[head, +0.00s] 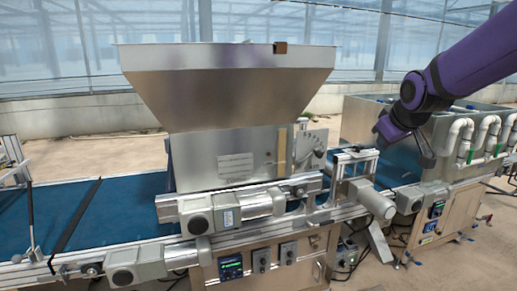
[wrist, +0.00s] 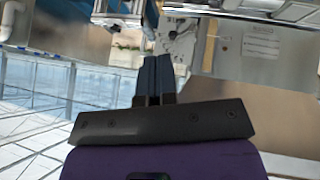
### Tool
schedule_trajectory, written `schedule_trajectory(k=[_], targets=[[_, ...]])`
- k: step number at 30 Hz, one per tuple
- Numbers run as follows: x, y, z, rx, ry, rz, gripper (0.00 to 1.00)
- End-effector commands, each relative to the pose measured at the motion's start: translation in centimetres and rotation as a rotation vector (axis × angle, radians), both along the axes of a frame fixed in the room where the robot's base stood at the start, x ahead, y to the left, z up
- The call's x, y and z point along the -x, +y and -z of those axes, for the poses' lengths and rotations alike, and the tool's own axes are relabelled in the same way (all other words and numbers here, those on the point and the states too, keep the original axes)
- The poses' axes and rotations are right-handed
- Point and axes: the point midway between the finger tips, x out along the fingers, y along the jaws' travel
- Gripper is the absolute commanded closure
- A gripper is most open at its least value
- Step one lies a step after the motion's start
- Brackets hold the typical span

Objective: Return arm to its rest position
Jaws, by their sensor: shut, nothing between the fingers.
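My purple arm reaches in from the upper right of the head view, with my gripper (head: 380,138) above the machine's line, just right of the big steel hopper (head: 225,85). In the wrist view my gripper (wrist: 154,62) has its two dark fingers together, with nothing between them. The steel machine body, with a label plate (wrist: 260,45), shows at the upper right of the wrist view, beyond the fingers. My gripper looks apart from the hopper. I cannot tell its exact distance from the metal frame beneath it.
A blue conveyor belt (head: 120,205) runs left from under the hopper. A steel tank with white pipes (head: 461,135) stands at the right, close to my arm. A grey motor cylinder (head: 372,198) juts out below my gripper. Open air lies above the line between hopper and arm.

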Motion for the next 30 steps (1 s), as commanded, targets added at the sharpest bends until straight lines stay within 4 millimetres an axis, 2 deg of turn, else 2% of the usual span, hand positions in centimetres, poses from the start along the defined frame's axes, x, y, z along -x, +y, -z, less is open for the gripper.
schedule_trajectory(k=[1, 3, 9, 18, 21, 24, 30], targets=[[2.0, 0.0, -0.9, -0.016, 0.007, 0.019, 1.00], [4.7, 0.1, -1.5, -0.042, 0.028, 0.049, 1.00], [12.5, 0.2, -2.6, -0.111, 0.088, 0.134, 1.00], [23.6, 0.6, -2.0, -0.203, 0.177, 0.260, 1.00], [26.3, 0.6, -1.4, -0.223, 0.201, 0.293, 1.00], [28.1, 0.7, -0.9, -0.238, 0.218, 0.316, 1.00], [29.4, 0.8, -0.5, -0.249, 0.233, 0.333, 1.00]])
